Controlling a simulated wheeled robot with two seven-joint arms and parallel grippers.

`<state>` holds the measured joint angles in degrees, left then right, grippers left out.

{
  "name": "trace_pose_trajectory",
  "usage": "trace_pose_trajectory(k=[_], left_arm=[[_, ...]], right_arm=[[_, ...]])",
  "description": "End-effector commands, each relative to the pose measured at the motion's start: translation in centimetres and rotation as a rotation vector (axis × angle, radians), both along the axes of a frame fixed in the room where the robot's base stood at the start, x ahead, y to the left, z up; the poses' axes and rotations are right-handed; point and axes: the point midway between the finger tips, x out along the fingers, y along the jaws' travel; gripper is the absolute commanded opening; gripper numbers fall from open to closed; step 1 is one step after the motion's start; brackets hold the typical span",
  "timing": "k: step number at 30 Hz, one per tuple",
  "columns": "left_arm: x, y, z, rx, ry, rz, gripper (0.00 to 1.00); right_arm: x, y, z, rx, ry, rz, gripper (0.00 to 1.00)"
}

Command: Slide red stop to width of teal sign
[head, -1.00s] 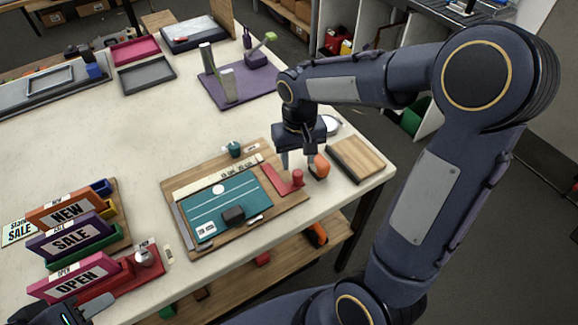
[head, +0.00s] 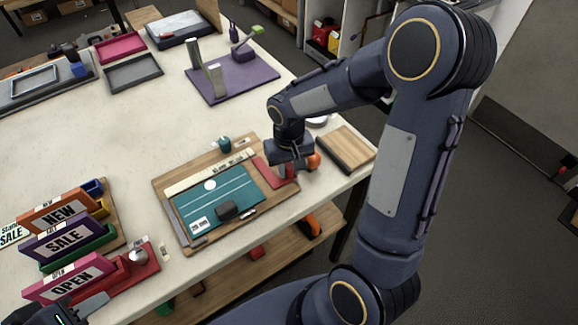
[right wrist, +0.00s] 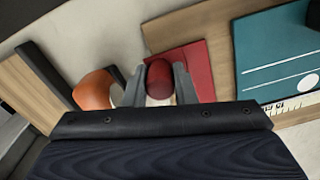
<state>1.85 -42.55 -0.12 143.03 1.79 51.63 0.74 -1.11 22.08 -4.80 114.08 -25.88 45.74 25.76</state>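The teal sign (head: 230,188) lies flat on a wooden board (head: 172,222), with a dark block (head: 227,210) on it. The red stop (head: 263,172) is a flat red plate with an upright round knob, to the right of the sign. In the right wrist view a strip of bare wood separates the red stop (right wrist: 200,67) from the teal sign (right wrist: 275,50). My right gripper (head: 284,172) is down at the knob; in the right wrist view its fingers (right wrist: 159,85) press either side of it. My left gripper (head: 82,308) is partly visible at bottom left; its opening is unclear.
An orange rounded object (right wrist: 93,91) sits close beside my right gripper. A wooden block (head: 346,148) lies further right, near the table edge. A ruler strip (head: 208,173) runs along the sign's far edge. NEW, SALE and OPEN signs (head: 65,240) stand at left.

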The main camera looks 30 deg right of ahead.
Motion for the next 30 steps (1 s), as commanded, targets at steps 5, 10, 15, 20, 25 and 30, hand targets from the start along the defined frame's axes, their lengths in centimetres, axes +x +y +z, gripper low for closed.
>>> trace_pose_trajectory(k=[5,10,15,20,25,30], left_arm=[[0.0,0.0,0.0,0.0,0.0,0.0,0.36],[0.0,0.0,-0.1,0.0,0.0,0.0,0.36],[0.0,0.0,-1.0,0.0,0.0,0.0,0.36],[0.0,0.0,-1.1,0.0,0.0,0.0,0.36],[0.0,0.0,-1.1,0.0,0.0,0.0,0.36],[0.0,0.0,-1.1,0.0,0.0,0.0,0.36]], right_arm=[[0.0,0.0,0.0,0.0,0.0,0.0,0.0],[0.0,0.1,0.0,0.0,0.0,0.001,0.0],[-0.1,2.5,-0.2,0.001,-0.002,0.007,0.0],[-0.3,3.6,0.0,0.0,-0.001,0.002,0.0],[-0.3,3.5,0.1,0.0,-0.001,0.001,0.0],[-0.2,3.5,0.1,0.0,-0.001,0.001,0.4]])
